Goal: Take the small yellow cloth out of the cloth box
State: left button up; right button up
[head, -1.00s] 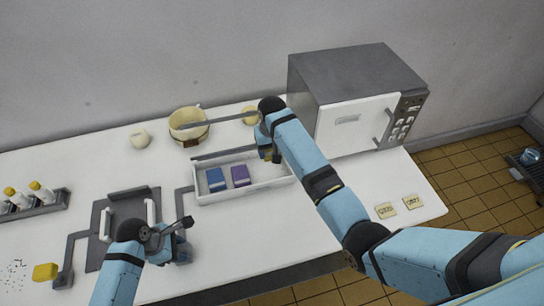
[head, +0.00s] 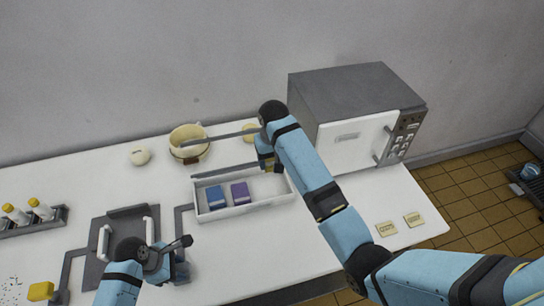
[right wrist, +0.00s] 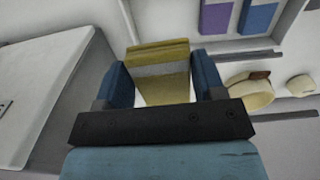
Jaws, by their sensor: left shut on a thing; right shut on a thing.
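The cloth box (head: 245,211) is a white open tray on the counter, with a blue cloth (head: 217,197) and a purple cloth (head: 240,192) at its left and middle. My right gripper (head: 268,163) is at the box's right end. In the right wrist view its two blue fingers (right wrist: 163,82) are shut on the small yellow cloth (right wrist: 160,58). Its height over the box floor is hard to tell. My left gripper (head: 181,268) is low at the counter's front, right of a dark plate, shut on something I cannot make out.
A microwave (head: 355,105) stands close on the right. A dark plate with white handles (head: 125,228) and a rack of yellow-capped bottles (head: 35,215) lie left. Two labelled tiles (head: 387,228) sit at the right.

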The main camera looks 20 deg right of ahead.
jog(key=s+r, duration=0.2)
jog(key=s, duration=1.2)
jog(key=shift+s+r, duration=0.25)
jog(key=shift+r, duration=0.15)
pick_arm(q)
jog(key=shift+r, duration=0.1)
pick_arm(e)
jog(key=shift+r, duration=0.15)
pick_arm(q)
jog(key=shift+r+p, duration=0.9)
jog(key=shift+p, duration=0.65)
pick_arm(e)
jog(key=shift+r, duration=1.35)
pick_arm(q)
jog(key=o, duration=1)
jog(key=shift+r, duration=0.1)
jog(key=v, duration=1.2)
pick_arm(e)
jog(key=shift+f, duration=0.15)
